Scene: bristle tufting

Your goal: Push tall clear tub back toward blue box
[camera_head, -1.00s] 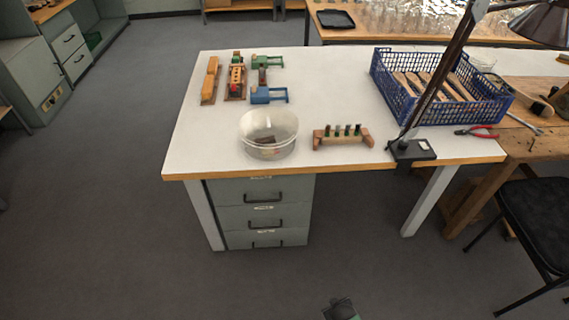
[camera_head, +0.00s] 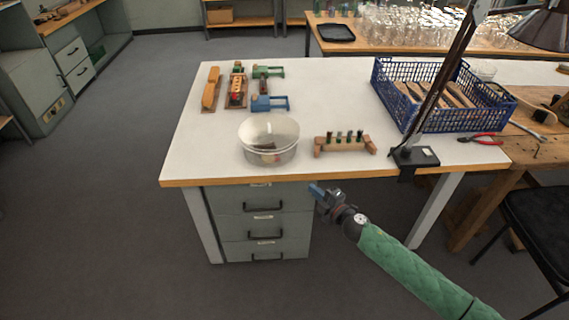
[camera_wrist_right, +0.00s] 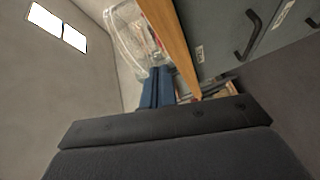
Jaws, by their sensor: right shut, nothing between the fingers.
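The tall clear tub (camera_head: 268,138) stands upright near the front edge of the white table (camera_head: 215,150), with a small dark piece inside it. The tub also shows in the right wrist view (camera_wrist_right: 126,38), beyond my fingers. The blue box is the blue mesh crate (camera_head: 400,95) at the back right of the table, apart from the tub and holding wooden pieces. My right gripper (camera_head: 316,190) is shut and empty, just in front of the table's front edge, below and right of the tub, not touching it. In the wrist view its blue fingers (camera_wrist_right: 157,88) are together. My left gripper is not in view.
A wooden block with dark pegs (camera_head: 343,145) stands right of the tub. A lamp base (camera_head: 415,157) is clamped at the front edge, with red pliers (camera_head: 480,138) beyond. Several wooden and coloured fixtures (camera_head: 237,90) stand behind the tub. White table surface is clear to the left.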

